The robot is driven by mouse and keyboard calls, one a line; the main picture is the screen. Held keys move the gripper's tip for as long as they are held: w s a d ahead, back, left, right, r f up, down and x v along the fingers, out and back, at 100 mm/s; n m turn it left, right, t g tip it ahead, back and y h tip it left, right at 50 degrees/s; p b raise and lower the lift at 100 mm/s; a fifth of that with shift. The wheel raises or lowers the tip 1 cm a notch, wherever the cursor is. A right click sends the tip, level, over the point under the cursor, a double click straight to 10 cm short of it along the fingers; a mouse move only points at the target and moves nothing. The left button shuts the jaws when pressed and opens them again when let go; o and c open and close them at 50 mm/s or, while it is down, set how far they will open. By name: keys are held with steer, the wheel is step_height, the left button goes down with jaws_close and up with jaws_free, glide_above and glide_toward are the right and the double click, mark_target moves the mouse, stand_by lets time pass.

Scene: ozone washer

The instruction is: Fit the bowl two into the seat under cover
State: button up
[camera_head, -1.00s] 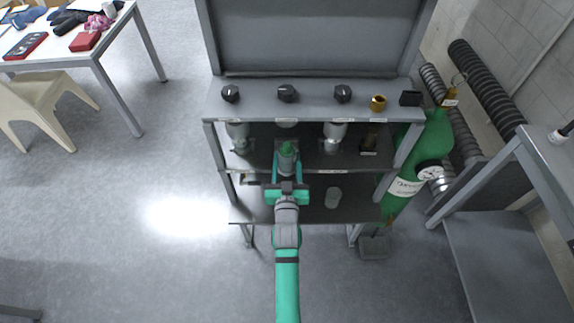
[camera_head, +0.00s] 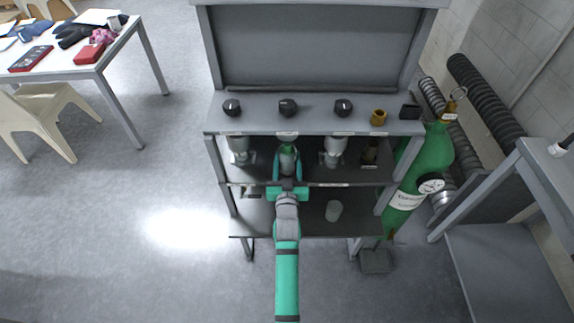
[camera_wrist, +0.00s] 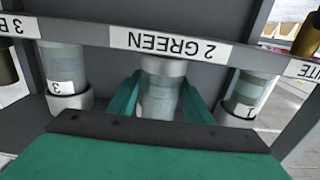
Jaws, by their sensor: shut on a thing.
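The seat under the cover (camera_head: 288,134) is mostly hidden by the front panel.
Bowls marked 3 (camera_wrist: 62,70) and 1 (camera_wrist: 245,95) hang on either side, close to my fingers. A loose cylinder (camera_head: 333,211) stands on the lower shelf. A green gas bottle (camera_head: 430,160) stands right of the frame.

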steer(key=shift+w, duration=1.65)
steer(key=shift+w+f, duration=0.15)
steer(key=shift+f, duration=0.1)
steer(key=o, duration=1.4)
steer(key=shift+a, duration=0.1)
steer(key=shift+f, duration=0.1)
steer(key=s, duration=1.1)
